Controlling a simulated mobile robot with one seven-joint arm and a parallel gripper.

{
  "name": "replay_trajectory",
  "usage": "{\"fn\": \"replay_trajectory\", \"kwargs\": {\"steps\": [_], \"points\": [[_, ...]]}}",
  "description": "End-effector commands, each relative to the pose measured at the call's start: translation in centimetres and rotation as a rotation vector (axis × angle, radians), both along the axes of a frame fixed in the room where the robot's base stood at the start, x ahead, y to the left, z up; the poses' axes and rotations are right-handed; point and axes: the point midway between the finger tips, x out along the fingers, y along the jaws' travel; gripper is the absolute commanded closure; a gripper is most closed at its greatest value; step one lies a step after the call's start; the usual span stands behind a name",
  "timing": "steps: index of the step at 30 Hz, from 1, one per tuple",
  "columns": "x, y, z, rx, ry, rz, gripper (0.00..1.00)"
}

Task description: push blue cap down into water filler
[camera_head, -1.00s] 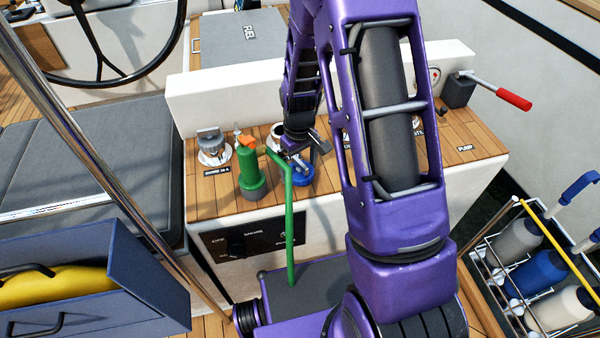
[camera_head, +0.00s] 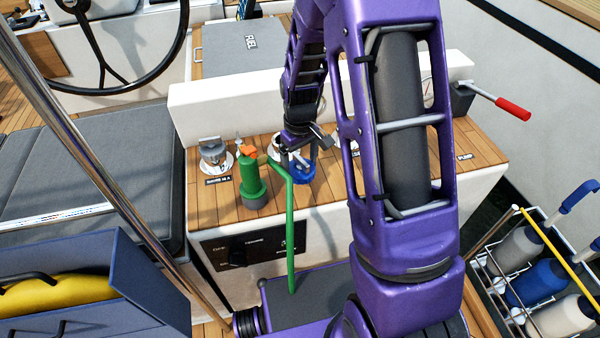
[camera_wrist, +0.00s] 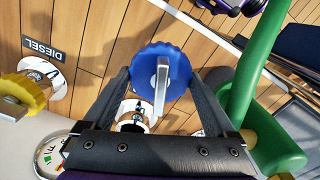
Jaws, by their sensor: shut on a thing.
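The blue cap (camera_wrist: 146,66) has a scalloped rim and a grey handle bar, and sits between the fingertips of my gripper (camera_wrist: 161,80) in the wrist view. My gripper is shut on it. In the head view the blue cap (camera_head: 301,174) shows below my gripper (camera_head: 298,153), over the wooden deck. A chrome filler collar with a dark opening (camera_wrist: 133,117) shows behind and below the cap, between the fingers. The cap appears off to one side of that opening. The gap between them is hard to judge.
A yellow cap (camera_wrist: 27,92) is by the DIESEL label (camera_wrist: 43,49). A green bottle with an orange top (camera_head: 251,178) stands left of the gripper, and a green bent pole (camera_head: 290,235) rises close beside it. A red-handled lever (camera_head: 511,107) is at the right.

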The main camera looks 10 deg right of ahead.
Motion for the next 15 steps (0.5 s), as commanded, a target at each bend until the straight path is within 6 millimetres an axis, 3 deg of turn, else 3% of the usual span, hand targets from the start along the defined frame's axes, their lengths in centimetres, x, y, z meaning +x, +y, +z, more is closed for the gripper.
{"fn": "replay_trajectory", "kwargs": {"steps": [1,6,15], "points": [[0.1,0.0,1.4,0.0,-0.005,-0.001,0.75],[0.1,0.0,4.3,0.001,-0.004,-0.001,0.75],[0.0,0.0,7.4,0.0,0.0,0.0,0.75]]}}
